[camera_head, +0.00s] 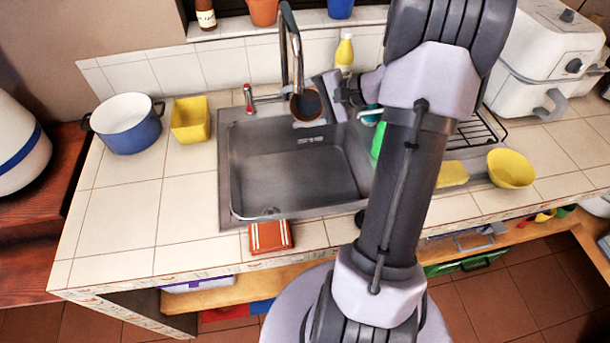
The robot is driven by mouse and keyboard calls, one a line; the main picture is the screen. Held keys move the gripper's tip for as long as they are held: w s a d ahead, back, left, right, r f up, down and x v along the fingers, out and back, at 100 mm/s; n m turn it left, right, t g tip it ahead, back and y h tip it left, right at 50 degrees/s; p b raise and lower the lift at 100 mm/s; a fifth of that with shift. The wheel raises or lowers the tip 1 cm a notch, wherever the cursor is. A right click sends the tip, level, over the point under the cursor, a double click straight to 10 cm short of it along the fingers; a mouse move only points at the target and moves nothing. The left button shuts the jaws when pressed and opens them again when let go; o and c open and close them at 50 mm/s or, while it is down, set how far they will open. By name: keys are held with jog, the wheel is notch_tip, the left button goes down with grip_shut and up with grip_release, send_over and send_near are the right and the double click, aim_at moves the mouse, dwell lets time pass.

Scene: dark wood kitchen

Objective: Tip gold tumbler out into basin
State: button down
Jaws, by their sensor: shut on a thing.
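My gripper (333,96) is at the back of the sink, near the faucet, shut on the gold tumbler (305,106). The tumbler looks brown-copper with a dark open mouth that faces toward the camera, so it is tilted. It is held above the back edge of the basin (290,178). The basin is a grey metal sink and its visible floor looks empty. The tumbler's contents cannot be made out. My arm hides the right end of the basin.
The faucet (292,45) stands close beside the tumbler. A blue pot (128,135) and a yellow container (190,126) stand left of the sink. A yellow bottle (345,52) stands behind; a yellow bowl (511,168) is at right.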

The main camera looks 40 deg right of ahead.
jog(key=shift+r+n+b, duration=0.25)
jog(key=shift+n+b, duration=0.05)
jog(key=shift+b, duration=0.15)
jog(key=shift+s+r+t+b, duration=0.1)
jog(key=shift+r+t+b, duration=0.05)
jog(key=shift+t+b, duration=0.3)
notch_tip(320, 180, down, 11)
jog(key=s+a+n+h+b, duration=0.1)
jog(key=b, duration=0.7)
jog(key=shift+n+t+b, duration=0.3)
jog(key=shift+t+b, duration=0.05)
jog(key=shift+b, duration=0.05)
